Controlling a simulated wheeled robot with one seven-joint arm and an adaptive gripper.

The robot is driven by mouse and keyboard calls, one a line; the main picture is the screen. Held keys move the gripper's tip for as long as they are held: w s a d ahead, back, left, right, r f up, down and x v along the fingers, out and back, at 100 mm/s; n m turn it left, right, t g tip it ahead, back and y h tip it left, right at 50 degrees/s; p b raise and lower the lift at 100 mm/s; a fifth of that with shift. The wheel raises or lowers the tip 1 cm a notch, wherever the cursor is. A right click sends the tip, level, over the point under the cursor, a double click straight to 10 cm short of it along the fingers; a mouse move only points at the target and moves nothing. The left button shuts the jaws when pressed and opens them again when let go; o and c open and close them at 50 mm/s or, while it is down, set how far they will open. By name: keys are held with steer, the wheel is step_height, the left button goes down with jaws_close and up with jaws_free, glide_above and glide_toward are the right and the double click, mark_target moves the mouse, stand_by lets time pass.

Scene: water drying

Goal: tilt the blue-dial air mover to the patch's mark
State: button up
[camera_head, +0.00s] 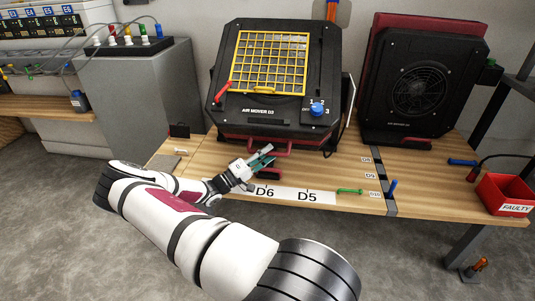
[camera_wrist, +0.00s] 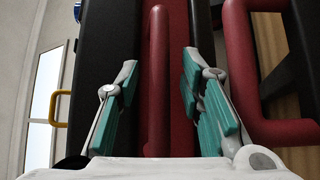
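The black air mover D3 (camera_head: 265,75), with a yellow grille and a blue dial (camera_head: 317,109), leans back on the wooden bench. Numbers are printed around the dial. A red handle bar (camera_head: 283,146) runs along its lower front edge. My gripper (camera_head: 266,157) is at that lower edge. In the wrist view my gripper (camera_wrist: 160,75) is open, with teal finger pads on either side of a red bar (camera_wrist: 157,45); gaps show on both sides. Another red handle (camera_wrist: 238,60) is to the right. Which mark belongs to the patch, I cannot tell.
A second black air mover (camera_head: 425,85) with a round fan stands at the right. A white strip marked D6 and D5 (camera_head: 292,195) lies along the bench's front. A green tool (camera_head: 349,191) and a red FAULTY bin (camera_head: 507,194) lie further right. A grey cabinet (camera_head: 135,105) stands left.

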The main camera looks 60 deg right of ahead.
steer(key=v, duration=1.1)
steer(key=shift+w+a+f, duration=0.1)
steer(key=shift+a, duration=0.05)
